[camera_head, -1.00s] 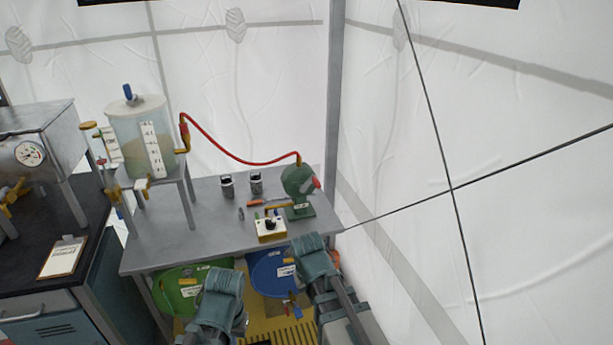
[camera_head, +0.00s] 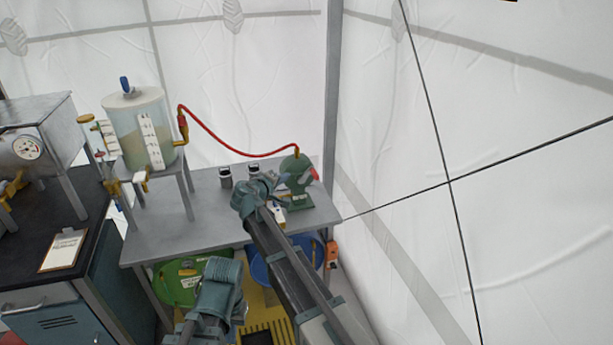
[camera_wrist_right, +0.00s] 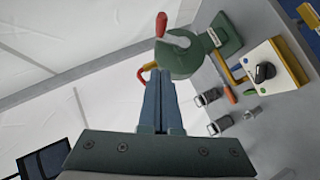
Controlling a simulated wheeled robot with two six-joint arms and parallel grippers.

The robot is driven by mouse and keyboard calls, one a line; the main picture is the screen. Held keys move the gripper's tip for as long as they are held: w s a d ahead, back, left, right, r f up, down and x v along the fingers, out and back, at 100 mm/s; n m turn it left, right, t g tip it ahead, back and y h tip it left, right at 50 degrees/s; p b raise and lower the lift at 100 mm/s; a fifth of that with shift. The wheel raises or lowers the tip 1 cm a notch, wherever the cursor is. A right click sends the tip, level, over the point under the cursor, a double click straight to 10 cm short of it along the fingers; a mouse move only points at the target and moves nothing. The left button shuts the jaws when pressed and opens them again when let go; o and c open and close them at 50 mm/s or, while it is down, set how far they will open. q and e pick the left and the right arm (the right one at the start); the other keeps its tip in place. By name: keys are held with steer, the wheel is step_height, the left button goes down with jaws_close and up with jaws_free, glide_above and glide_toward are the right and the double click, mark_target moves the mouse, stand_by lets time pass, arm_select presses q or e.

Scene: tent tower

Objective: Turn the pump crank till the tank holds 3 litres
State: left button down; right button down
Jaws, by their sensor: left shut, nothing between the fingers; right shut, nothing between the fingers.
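The green pump (camera_head: 297,170) stands at the right end of the grey table, its red crank handle (camera_head: 315,174) on its right side. In the right wrist view the pump (camera_wrist_right: 185,60) is beyond the fingertips, with the red handle (camera_wrist_right: 162,25) at upper left. The clear tank (camera_head: 125,125) stands on a stand at left, with a white scale strip (camera_head: 151,142); its numbers are too small to read. My right gripper (camera_head: 262,186) is over the table left of the pump, shut and empty, apart from the handle (camera_wrist_right: 160,85). My left gripper (camera_head: 222,270) is shut, low in front of the table.
A red hose (camera_head: 225,150) joins tank and pump. Metal cups (camera_head: 225,177) and a control box with a black knob (camera_wrist_right: 264,72) are on the table near the pump. A tent pole (camera_head: 333,90) rises behind the table's right end.

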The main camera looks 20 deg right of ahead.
mark_target(312, 173)
steer(key=b+x, duration=0.1)
steer(key=x, duration=0.3)
steer(key=s+d+b+x, duration=0.1)
steer(key=b+x, duration=0.1)
steer(key=x, duration=0.2)
steer(key=s+f+b+x, duration=0.1)
steer(key=b+x, duration=0.1)
steer(key=x, duration=0.2)
steer(key=shift+w+d+f, duration=0.1)
steer(key=shift+w+d, duration=0.2)
steer(key=shift+d, duration=0.35)
steer(key=shift+d, duration=0.15)
steer(key=shift+d+p, duration=0.15)
steer(key=shift+p, duration=0.15)
steer(key=shift+m+y, duration=0.3)
